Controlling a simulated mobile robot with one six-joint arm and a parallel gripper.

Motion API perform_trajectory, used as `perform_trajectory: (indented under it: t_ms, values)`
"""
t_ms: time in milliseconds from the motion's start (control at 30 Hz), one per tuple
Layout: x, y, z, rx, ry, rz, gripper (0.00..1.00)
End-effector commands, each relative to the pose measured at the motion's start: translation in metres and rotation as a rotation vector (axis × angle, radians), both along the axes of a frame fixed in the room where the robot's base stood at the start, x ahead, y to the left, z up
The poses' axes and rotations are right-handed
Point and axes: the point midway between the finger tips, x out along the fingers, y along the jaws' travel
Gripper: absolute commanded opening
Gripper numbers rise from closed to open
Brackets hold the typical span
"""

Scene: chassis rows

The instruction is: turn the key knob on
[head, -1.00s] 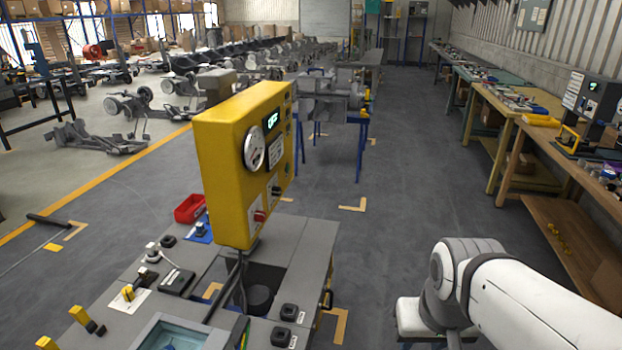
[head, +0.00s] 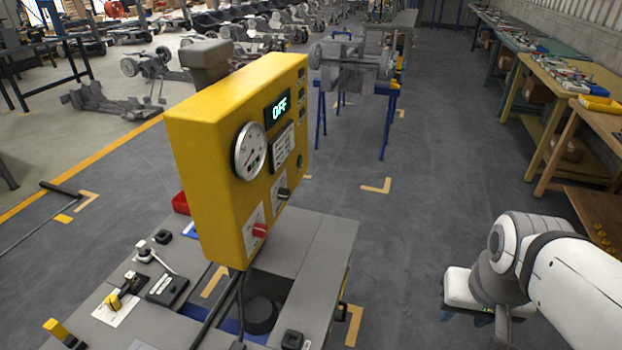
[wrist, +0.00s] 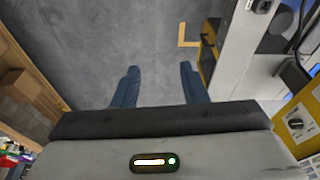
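A yellow control box (head: 215,200) stands over the workbench in the head view. Its display (head: 279,107) reads OFF. Its front face carries a round gauge (head: 250,150), a black knob (head: 283,193) and a red knob (head: 260,231). I cannot tell from the labels which one is the key knob. In the wrist view, part of the yellow box (wrist: 290,145) shows at the right edge with a dark knob (wrist: 296,124). My gripper (wrist: 160,85) has its two blue fingers apart with only floor between them. It is empty and clear of the box.
The grey workbench (head: 315,245) below the box holds small switches and a black box (head: 167,289). A blue-legged stand (head: 355,80) with a metal part is behind. Wooden tables (head: 560,110) line the right side. Open grey floor (head: 400,220) lies between bench and tables.

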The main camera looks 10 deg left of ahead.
Motion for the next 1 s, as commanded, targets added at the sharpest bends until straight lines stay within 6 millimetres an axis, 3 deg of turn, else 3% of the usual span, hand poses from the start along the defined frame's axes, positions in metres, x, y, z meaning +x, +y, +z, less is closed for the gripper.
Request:
perform_trajectory:
  t_ms: [167, 233, 467, 700, 833, 1000]
  values:
    - [0.003, 0.013, -0.015, 0.086, 0.06, -0.009, 0.52]
    - [0.005, 0.032, -0.027, 0.177, 0.12, -0.03, 0.52]
    - [0.023, 0.138, -0.059, 0.612, 0.412, -0.156, 0.52]
    - [0.072, 0.239, -0.069, 1.083, 0.677, -0.337, 0.52]
    - [0.108, 0.276, -0.074, 1.303, 0.764, -0.444, 0.52]
    - [0.146, 0.299, -0.082, 1.5, 0.808, -0.553, 0.52]
